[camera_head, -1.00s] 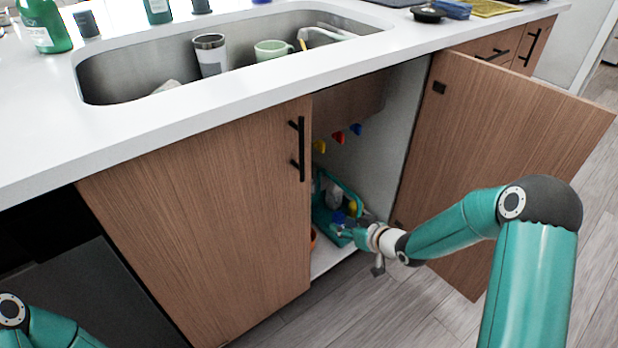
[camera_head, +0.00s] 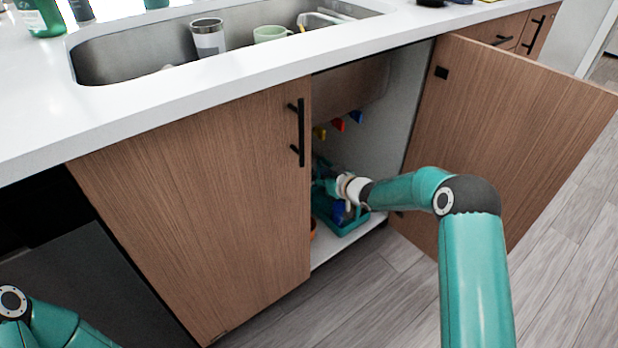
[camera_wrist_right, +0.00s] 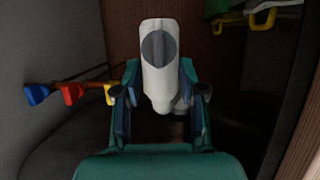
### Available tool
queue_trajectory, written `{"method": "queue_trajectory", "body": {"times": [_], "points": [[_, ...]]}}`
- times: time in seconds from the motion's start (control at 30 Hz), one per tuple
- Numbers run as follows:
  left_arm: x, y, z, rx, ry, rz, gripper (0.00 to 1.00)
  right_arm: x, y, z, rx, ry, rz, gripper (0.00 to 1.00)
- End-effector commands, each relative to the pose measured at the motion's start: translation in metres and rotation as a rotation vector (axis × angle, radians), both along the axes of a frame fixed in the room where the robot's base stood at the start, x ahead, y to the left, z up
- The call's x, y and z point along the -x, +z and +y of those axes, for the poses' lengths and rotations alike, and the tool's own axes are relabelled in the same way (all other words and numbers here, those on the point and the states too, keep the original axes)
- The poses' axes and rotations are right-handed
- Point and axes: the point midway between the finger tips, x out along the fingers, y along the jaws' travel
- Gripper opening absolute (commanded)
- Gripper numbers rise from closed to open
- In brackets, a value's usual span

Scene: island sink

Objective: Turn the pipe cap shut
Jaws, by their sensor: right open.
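A white pipe piece with a dark grey round face (camera_wrist_right: 158,48), which looks like the pipe cap, stands upright in the right wrist view. My right gripper (camera_wrist_right: 158,78) is open, with one finger on each side of the white piece; whether they touch it I cannot tell. In the head view my right gripper (camera_head: 326,180) is inside the open cabinet under the sink, partly hidden by the left door, and the cap cannot be made out there. My left gripper is out of view.
Blue (camera_wrist_right: 38,93), red (camera_wrist_right: 71,92) and yellow valve handles sit left of the gripper. A teal caddy (camera_head: 345,226) stands on the cabinet floor below my right wrist. The closed left door (camera_head: 200,210) and open right door (camera_head: 500,140) flank the opening.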

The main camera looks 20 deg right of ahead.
Motion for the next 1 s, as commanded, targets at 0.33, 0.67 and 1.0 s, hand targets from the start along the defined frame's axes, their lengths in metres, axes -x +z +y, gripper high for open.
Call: {"method": "queue_trajectory", "body": {"times": [0.33, 0.67, 1.0], "points": [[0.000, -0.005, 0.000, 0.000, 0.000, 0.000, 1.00, -0.021, -0.009, 0.008, 0.000, 0.000, 0.000, 0.41], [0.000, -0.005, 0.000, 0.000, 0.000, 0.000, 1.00, -0.021, -0.009, 0.007, 0.000, 0.000, 0.000, 0.26], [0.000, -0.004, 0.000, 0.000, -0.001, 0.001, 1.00, -0.020, -0.009, 0.021, -0.002, 0.003, 0.002, 0.00]]}}
